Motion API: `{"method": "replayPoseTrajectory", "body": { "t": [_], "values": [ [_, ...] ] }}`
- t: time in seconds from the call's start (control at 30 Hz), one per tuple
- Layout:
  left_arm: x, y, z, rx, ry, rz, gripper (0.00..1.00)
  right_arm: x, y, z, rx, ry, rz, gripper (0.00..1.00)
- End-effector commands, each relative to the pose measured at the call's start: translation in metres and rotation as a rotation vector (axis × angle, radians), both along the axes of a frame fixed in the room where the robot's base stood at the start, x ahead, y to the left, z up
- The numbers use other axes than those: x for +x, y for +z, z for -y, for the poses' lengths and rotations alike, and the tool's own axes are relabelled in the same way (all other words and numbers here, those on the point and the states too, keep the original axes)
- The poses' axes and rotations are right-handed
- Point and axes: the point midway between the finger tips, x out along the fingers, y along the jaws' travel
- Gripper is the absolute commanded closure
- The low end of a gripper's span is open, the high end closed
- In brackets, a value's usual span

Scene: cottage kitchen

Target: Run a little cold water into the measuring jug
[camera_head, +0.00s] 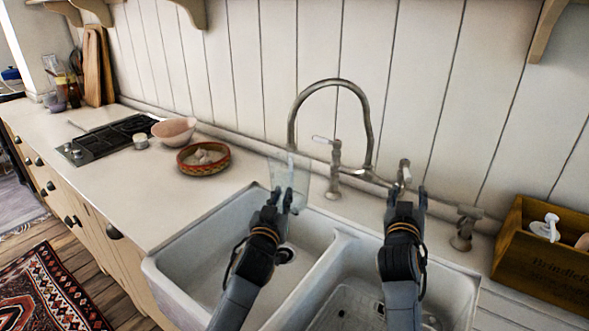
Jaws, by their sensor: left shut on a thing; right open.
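The clear measuring jug (303,172) is upright under the spout end of the arched metal tap (366,112), above the left basin. My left gripper (279,199) is shut on the jug from the front. A pale streak shows below the spout inside the jug; I cannot tell whether it is water. No hot or cold marks are readable.
A double white sink (190,290) lies below both arms. A wooden crate (540,262) stands right of it, near a short metal fitting (465,225). The planked wall is close behind the tap.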

Motion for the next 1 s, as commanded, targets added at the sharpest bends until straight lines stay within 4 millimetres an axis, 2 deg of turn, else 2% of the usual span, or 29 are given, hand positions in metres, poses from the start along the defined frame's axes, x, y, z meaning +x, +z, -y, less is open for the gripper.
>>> {"method": "replayPoseTrajectory", "body": {
  "t": [0.1, 0.67, 0.77, 1.0],
  "values": [
    [0.009, 0.001, 0.002, 0.000, -0.001, 0.002, 1.00, 0.000, 0.000, 0.000, 0.000, 0.000, 0.000, 0.55],
    [0.008, 0.001, 0.002, 0.000, -0.001, 0.002, 1.00, 0.000, 0.000, 0.000, 0.000, 0.000, 0.000, 0.55],
    [-0.002, 0.000, -0.001, -0.001, 0.000, 0.002, 1.00, 0.000, 0.000, 0.000, 0.000, 0.000, 0.000, 0.55],
    [-0.050, 0.000, -0.011, -0.001, -0.001, 0.001, 1.00, 0.000, 0.000, 0.000, 0.000, 0.000, 0.000, 0.55]
  ]
}}
